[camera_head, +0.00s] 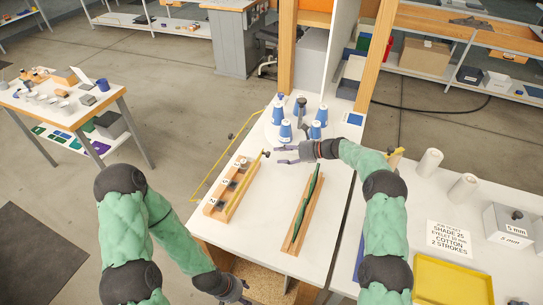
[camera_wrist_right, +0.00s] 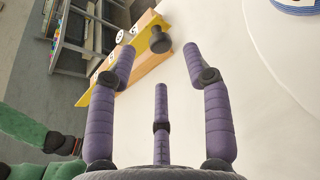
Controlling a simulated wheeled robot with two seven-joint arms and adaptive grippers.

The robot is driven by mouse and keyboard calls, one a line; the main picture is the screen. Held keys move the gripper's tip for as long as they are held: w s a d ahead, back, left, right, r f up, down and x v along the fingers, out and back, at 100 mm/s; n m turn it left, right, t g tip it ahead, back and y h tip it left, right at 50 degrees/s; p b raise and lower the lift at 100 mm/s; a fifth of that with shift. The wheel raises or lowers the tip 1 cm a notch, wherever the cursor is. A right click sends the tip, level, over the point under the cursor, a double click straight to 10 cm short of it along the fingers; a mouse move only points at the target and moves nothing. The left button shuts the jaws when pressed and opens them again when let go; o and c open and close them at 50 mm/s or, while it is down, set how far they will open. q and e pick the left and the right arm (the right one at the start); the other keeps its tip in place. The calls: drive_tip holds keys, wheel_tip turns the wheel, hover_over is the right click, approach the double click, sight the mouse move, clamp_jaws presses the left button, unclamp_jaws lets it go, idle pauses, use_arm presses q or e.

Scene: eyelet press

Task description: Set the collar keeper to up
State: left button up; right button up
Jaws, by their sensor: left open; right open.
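A wooden block (camera_head: 214,208) with several numbered wells stands on the white table. A yellow bar (camera_head: 243,187) with a dark knob (camera_head: 266,153) at its far end runs along its right side; I take this bar to be the collar keeper, but cannot read its setting. In the right wrist view the knob (camera_wrist_right: 160,40) shows just ahead of the fingers, against the yellow bar (camera_wrist_right: 147,24). My right gripper (camera_head: 278,155) is open and empty, its fingers pointing left beside the knob, apart from it. My left gripper (camera_head: 246,291) is low, below the table's front edge.
Blue cones (camera_head: 285,131) stand on a round white plate behind my right gripper. A thin yellow frame (camera_head: 208,180) lies left of the block. A wooden holder (camera_head: 291,238) with a green strip stands to the right. A yellow tray (camera_head: 455,283) is at far right.

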drive_tip(key=shift+b+x, duration=0.35)
drive_tip(key=shift+x, duration=2.2)
clamp_jaws()
